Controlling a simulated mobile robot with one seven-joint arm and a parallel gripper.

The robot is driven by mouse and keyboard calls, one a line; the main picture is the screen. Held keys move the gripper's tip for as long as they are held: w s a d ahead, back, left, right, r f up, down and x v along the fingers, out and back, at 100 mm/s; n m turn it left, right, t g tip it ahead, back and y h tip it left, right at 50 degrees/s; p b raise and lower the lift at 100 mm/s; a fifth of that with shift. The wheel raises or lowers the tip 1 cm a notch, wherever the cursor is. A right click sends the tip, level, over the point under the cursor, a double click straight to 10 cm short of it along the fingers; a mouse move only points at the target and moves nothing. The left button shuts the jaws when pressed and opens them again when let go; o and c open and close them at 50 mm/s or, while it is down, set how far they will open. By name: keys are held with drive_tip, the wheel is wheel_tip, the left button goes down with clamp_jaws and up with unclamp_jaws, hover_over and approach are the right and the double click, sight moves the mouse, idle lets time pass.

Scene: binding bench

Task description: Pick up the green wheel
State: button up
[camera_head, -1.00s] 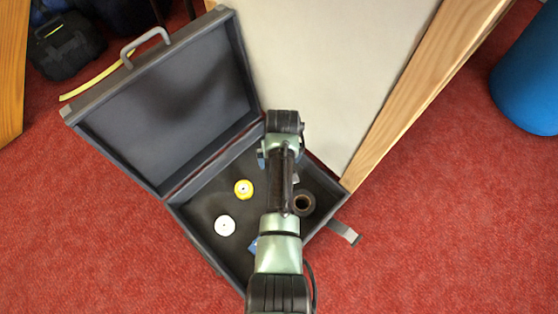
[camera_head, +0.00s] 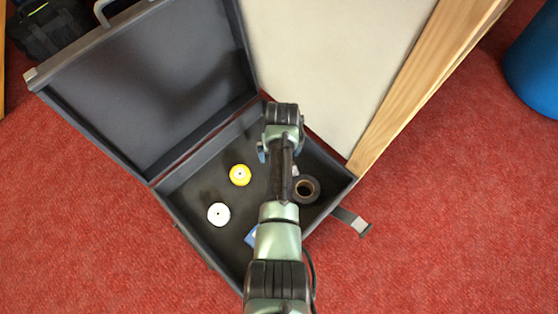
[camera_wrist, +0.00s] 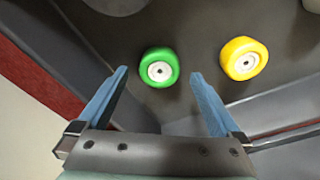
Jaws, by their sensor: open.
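The green wheel (camera_wrist: 159,68) with a white hub lies on the dark floor of the open case, in the wrist view. It sits just beyond and between the fingertips of my gripper (camera_wrist: 158,72), apart from both blue fingers. My gripper is open and empty. In the head view my arm covers the green wheel, and only a bit of a blue finger shows beside the wrist.
A yellow wheel (camera_wrist: 243,58) lies right of the green one; it also shows in the head view (camera_head: 240,175). A white disc (camera_head: 218,214) and a dark ring (camera_head: 306,189) lie in the case (camera_head: 185,190). The case's raised lid (camera_head: 150,85) stands at left.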

drive_tip(key=f+b, duration=0.1)
drive_tip(key=f, duration=0.1)
drive_tip(key=shift+w+f+b, duration=0.2)
drive_tip(key=shift+f+b, duration=0.15)
drive_tip(key=shift+b, duration=0.05)
drive_tip(key=shift+r, duration=0.1)
drive_tip(key=c, duration=1.4)
drive_tip(key=shift+r, duration=0.1)
